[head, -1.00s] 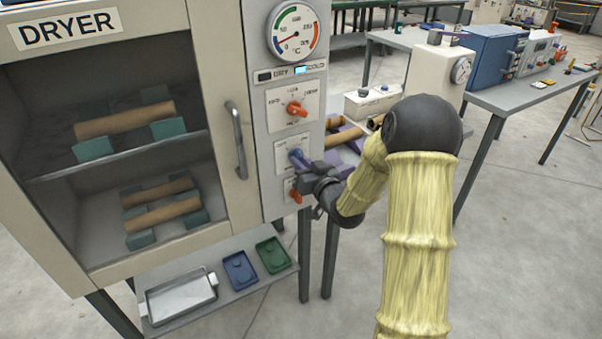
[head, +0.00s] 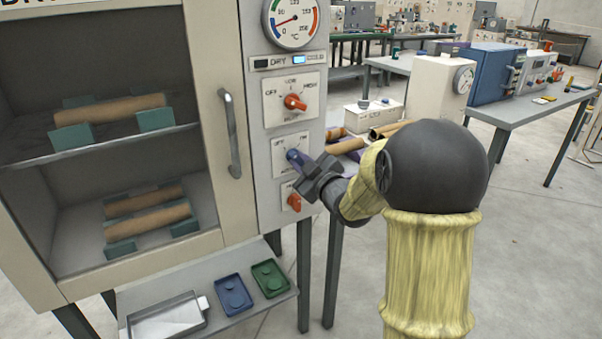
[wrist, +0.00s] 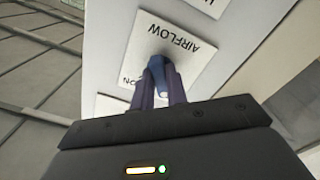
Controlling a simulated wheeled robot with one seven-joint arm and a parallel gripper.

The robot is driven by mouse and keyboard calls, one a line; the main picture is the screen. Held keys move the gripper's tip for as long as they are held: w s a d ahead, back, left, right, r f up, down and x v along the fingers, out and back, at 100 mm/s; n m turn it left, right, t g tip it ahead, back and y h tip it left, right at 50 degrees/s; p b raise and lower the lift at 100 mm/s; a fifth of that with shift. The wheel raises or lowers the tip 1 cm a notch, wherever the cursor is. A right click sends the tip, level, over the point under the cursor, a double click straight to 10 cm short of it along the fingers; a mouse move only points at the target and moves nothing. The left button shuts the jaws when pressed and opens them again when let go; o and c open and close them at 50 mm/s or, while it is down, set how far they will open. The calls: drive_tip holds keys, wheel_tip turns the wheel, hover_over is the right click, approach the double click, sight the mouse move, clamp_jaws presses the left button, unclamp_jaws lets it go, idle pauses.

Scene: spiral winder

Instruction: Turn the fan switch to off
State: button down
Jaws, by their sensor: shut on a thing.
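The fan switch is a blue knob (head: 294,155) on a white plate (head: 283,143) in the middle of the dryer's control panel. The plate reads AIRFLOW in the wrist view (wrist: 186,38), with ON beside the knob. In the head view, OFF stands at the plate's upper left and ON at its upper right. My gripper (head: 304,162) reaches in from the right and is shut on the knob. Its two fingers sit on either side of the knob in the wrist view (wrist: 160,88). The fingers partly hide the knob, so its exact pointing is unclear.
An orange knob (head: 295,102) is above and another orange knob (head: 294,201) is close below my gripper. The dryer door handle (head: 231,133) stands out to the left. A shelf below holds a blue tray (head: 234,295) and a green tray (head: 270,278).

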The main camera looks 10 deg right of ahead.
drive_tip(key=shift+d+n, duration=0.1)
drive_tip(key=shift+n, duration=0.3)
drive_tip(key=c, duration=1.4)
unclamp_jaws()
drive_tip(key=shift+s, duration=0.1)
drive_tip(key=v, duration=1.7)
